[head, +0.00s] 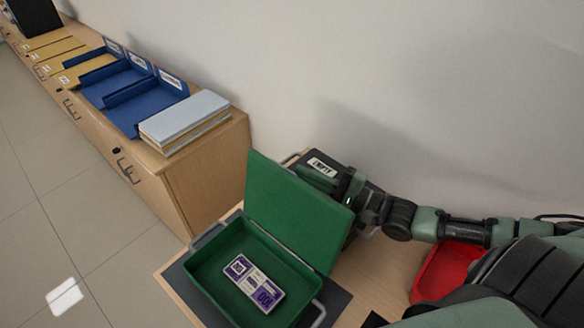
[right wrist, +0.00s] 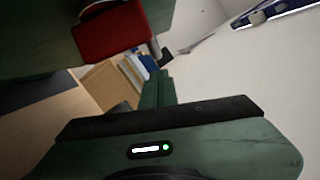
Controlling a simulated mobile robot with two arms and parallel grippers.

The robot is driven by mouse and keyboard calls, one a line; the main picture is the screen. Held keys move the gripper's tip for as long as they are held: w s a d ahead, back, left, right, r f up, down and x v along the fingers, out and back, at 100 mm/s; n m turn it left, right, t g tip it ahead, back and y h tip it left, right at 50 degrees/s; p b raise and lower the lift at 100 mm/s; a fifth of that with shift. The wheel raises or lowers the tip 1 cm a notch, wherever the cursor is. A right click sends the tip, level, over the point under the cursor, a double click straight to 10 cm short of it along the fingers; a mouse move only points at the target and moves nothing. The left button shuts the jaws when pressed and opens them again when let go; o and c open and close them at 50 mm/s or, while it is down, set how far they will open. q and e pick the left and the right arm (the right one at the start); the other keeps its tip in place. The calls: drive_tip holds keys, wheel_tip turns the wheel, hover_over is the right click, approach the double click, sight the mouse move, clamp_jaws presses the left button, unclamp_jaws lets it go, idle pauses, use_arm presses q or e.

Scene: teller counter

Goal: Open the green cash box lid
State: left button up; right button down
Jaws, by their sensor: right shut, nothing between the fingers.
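The green cash box (head: 205,283) stands on a dark mat at the bottom middle of the head view. Its lid (head: 292,208) is open, standing up along the box's upper right side. A purple and white bundle (head: 254,284) lies inside on the box floor. My right gripper (head: 318,180) is behind the lid, its arm coming in from the right. It is shut and empty; the lid's edge partly hides it, and I cannot tell whether it touches the lid. The right wrist view shows its green body and narrow fingers (right wrist: 158,88). My left gripper is out of view.
A dark container with a white label (head: 321,165) stands behind the lid against the wall. A red tray (head: 447,268) lies right of the box, below my right arm. A wooden cabinet (head: 205,170) at left carries blue trays (head: 140,103) and stacked pads (head: 184,117).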

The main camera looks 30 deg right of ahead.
sight(282, 167)
drive_tip(key=shift+x, duration=1.95)
drive_tip(key=shift+n, duration=0.6)
drive_tip(key=a+r+p, duration=0.1)
drive_tip(key=p, duration=0.1)
drive_tip(key=s+a+r+p, duration=0.1)
drive_tip(key=a+r+p, duration=0.1)
drive_tip(key=p, duration=0.1)
drive_tip(key=shift+s+a, duration=0.1)
drive_tip(key=shift+s+a+p, duration=0.15)
drive_tip(key=shift+a+p, duration=0.15)
drive_tip(key=shift+a, duration=0.05)
drive_tip(key=shift+f, duration=0.1)
